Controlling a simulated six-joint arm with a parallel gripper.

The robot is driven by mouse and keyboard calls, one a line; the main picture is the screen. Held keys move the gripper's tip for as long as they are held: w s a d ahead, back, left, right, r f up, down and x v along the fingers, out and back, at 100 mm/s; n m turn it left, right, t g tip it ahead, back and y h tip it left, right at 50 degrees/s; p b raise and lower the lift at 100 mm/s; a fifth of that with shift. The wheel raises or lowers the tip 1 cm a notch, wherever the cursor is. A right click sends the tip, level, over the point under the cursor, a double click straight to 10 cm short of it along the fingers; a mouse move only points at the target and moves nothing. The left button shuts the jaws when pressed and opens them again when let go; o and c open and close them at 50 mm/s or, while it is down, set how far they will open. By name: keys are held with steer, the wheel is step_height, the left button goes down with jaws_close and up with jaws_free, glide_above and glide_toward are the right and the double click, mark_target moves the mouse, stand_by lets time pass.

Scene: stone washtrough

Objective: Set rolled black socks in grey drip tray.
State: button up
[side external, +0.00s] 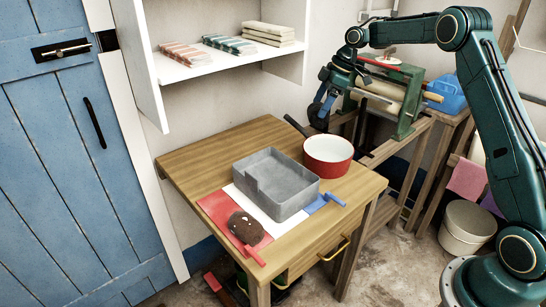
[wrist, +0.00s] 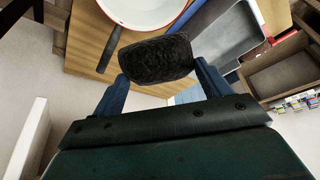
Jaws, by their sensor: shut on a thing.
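The rolled black socks (wrist: 155,59) are a dark, fuzzy bundle between the two blue fingers of my gripper (wrist: 160,80) in the wrist view. My gripper is shut on them. In the side view my gripper (side external: 324,98) is raised behind the table's back right corner, with the dark socks (side external: 318,118) at its end. The grey drip tray (side external: 291,201) lies on the wooden table, nearer the camera and below the gripper's height. Its visible floor is empty. The tray also shows at the upper right of the wrist view (wrist: 246,22).
A red pan with white inside (side external: 328,166) stands behind the tray, its dark handle pointing back left. A dark brown lump (side external: 245,228) lies on the red part of a striped cloth (side external: 215,205) in front. A green machine with a roller (side external: 405,105) stands at the right.

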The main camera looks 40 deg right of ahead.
steer(key=w+a+r+m+h, duration=0.1)
steer(key=a+r+m, duration=0.2)
steer(key=a, duration=0.6)
steer(key=w+a+r+m+t+h, duration=0.1)
steer(key=w+a+r+m+h, duration=0.1)
steer(key=a+r+m, duration=0.2)
steer(key=shift+w+a+r+m+t+h, duration=0.25)
steer(key=shift+a+m, duration=1.25)
steer(key=shift+a, duration=1.65)
steer(key=shift+s, duration=0.1)
glide_above(265, 175)
step_height(265, 175, down, 16)
steer(key=shift+r, duration=0.15)
steer(key=shift+f, duration=2.15)
steer(key=shift+f, duration=0.1)
